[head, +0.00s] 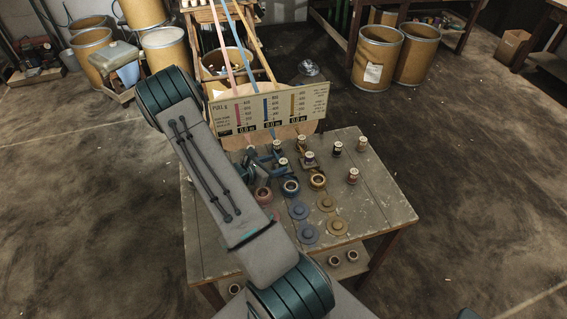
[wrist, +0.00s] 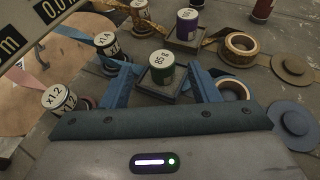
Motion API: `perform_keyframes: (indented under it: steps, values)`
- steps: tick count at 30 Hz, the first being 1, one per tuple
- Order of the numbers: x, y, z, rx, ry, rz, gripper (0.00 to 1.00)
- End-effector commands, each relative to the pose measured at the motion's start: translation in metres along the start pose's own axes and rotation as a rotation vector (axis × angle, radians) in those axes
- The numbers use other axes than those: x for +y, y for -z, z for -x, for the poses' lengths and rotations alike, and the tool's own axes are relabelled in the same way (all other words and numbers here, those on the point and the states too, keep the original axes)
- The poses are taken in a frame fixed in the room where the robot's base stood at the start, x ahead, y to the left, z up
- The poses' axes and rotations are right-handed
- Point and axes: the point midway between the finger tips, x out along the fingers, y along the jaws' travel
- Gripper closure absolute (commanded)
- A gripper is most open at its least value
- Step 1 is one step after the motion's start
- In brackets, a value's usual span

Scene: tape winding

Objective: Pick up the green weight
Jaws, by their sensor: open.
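The green weight (wrist: 161,76) is a short upright cylinder with a white numbered top. It stands on a small dark block (wrist: 158,92) on the table. My gripper (wrist: 160,76) is open, with one blue finger on either side of the green weight. There appear to be gaps between the fingers and the weight.
A purple weight (wrist: 187,25) on its own block stands just beyond. Multiplier-marked pieces (wrist: 59,98) (wrist: 106,43) stand left. Tape rolls (wrist: 239,47) and a flat disc (wrist: 293,122) lie right. The pull gauge board (head: 268,106) rises behind. The table's right front (head: 378,205) is clear.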

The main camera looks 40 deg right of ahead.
Motion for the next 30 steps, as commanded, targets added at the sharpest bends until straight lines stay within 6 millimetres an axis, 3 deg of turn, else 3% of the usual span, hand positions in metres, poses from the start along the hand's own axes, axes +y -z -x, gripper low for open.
perform_keyframes:
  steps: [6, 15, 21, 30]
  values:
    - [-0.003, 0.001, -0.027, 0.000, 0.002, 0.000, 0.45]
    - [-0.002, 0.003, -0.032, 0.000, -0.001, 0.000, 0.45]
    - [-0.003, 0.003, -0.032, 0.000, 0.000, 0.000, 0.95]
    - [-0.003, 0.002, -0.032, 0.000, 0.000, 0.000, 0.95]
